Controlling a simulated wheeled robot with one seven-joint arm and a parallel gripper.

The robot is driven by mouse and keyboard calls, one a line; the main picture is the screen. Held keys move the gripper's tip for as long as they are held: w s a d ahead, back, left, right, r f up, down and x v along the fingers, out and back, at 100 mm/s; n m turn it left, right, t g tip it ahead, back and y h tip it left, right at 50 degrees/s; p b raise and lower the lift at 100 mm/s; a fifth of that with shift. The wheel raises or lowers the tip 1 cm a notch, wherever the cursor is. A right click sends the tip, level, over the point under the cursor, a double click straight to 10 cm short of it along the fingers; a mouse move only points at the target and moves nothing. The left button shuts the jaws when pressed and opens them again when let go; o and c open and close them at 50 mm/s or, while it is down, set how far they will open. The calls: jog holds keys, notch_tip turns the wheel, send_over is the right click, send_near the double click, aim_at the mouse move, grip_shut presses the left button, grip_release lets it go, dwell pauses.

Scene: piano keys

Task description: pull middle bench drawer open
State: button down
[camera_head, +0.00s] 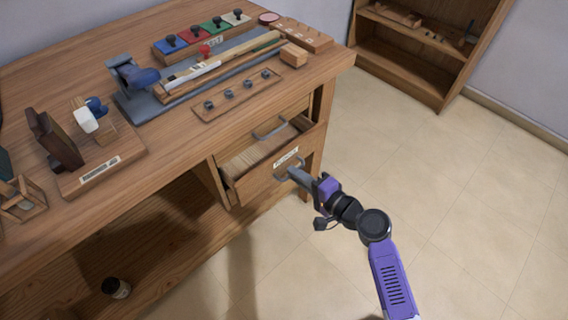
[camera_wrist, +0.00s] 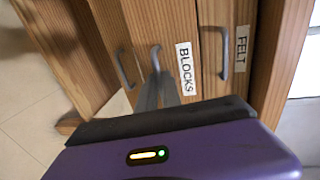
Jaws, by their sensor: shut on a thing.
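The middle bench drawer (camera_head: 262,182), labelled BLOCKS, stands partly out from the bench in the head view, and its light wood inside shows. Its front (camera_wrist: 168,25) fills the middle of the wrist view. My gripper (camera_head: 292,174) is at this drawer's front, its fingers shut on the metal drawer handle (camera_head: 279,172). The wrist view shows the handle (camera_wrist: 155,56) at the tips of my gripper (camera_wrist: 158,90); the fingers hide part of it.
The FELT drawer (camera_wrist: 222,52) is above, with its own handle (camera_head: 270,130). Another handle (camera_wrist: 122,68) is on the drawer on the other side. The bench top (camera_head: 170,150) carries several wooden fixtures. Open floor (camera_head: 450,180) lies right of the bench; a shelf (camera_head: 420,60) stands behind.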

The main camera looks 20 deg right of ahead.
jog(key=f+b+v, duration=0.1)
jog(key=f+v, duration=0.1)
jog(key=v, duration=1)
jog(key=shift+s+f, duration=0.3)
jog(key=shift+s, duration=0.1)
jog(key=shift+d, duration=0.15)
jog(key=c, duration=1.5)
grip_release()
jog(key=shift+c, duration=0.2)
jog(key=v, duration=0.7)
jog(key=shift+s+p, duration=0.35)
jog(key=shift+p, duration=0.05)
jog(key=shift+d+r, duration=0.1)
jog(key=shift+d, duration=0.05)
